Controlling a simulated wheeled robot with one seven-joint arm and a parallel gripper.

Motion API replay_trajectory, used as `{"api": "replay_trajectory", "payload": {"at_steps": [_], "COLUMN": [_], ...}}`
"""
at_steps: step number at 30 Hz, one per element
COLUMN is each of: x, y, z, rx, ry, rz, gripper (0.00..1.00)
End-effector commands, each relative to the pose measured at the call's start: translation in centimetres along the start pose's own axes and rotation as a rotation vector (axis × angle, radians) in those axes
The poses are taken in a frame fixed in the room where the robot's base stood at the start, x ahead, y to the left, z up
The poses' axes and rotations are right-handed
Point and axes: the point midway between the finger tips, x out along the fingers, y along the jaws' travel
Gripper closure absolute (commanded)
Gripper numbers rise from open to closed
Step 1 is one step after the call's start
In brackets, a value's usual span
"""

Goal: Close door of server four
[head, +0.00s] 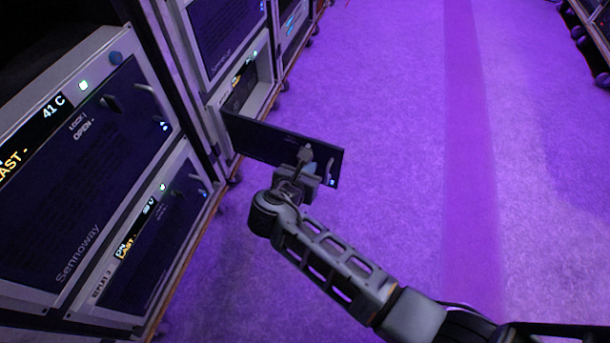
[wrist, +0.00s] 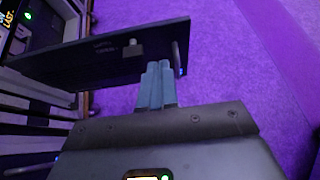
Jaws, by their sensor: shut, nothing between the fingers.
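An open dark server door (head: 265,140) swings out from the lower unit of the farther rack in the head view, standing out over the aisle. Its server opening (head: 262,80) shows behind it with a pale frame. The door also spans the upper part of the wrist view (wrist: 90,56), with a handle near its free end. My gripper (head: 305,158) is close to the door's near face, toward its free end. In the wrist view its blue-grey fingers (wrist: 157,82) are together and empty, next to the door's lower edge. Whether they touch it I cannot tell.
Two shut server units, an upper one (head: 100,125) and a lower one (head: 165,235), fill the near rack at left. Another unit (head: 220,40) sits above the open one. The purple floor (head: 400,130) to the right is clear. More racks (head: 590,40) stand at the far right.

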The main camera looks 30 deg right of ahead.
Motion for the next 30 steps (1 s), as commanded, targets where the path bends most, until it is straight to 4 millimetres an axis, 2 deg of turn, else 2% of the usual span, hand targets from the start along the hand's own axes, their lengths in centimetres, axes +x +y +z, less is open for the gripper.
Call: {"api": "replay_trajectory", "payload": {"at_steps": [1,6,12,18,30], "x": [1.4,4.7,7.3,8.4,8.5], "y": [0.0,0.0,0.0,0.0,0.0], "z": [-0.4,-0.4,0.9,1.8,2.0], "rx": [0.001,0.002,0.003,0.001,0.000], "ry": [-0.001,-0.001,0.000,0.000,0.001], "rz": [-0.003,-0.002,0.000,0.001,0.002], "gripper": [1.00,1.00,1.00,1.00,1.00]}}
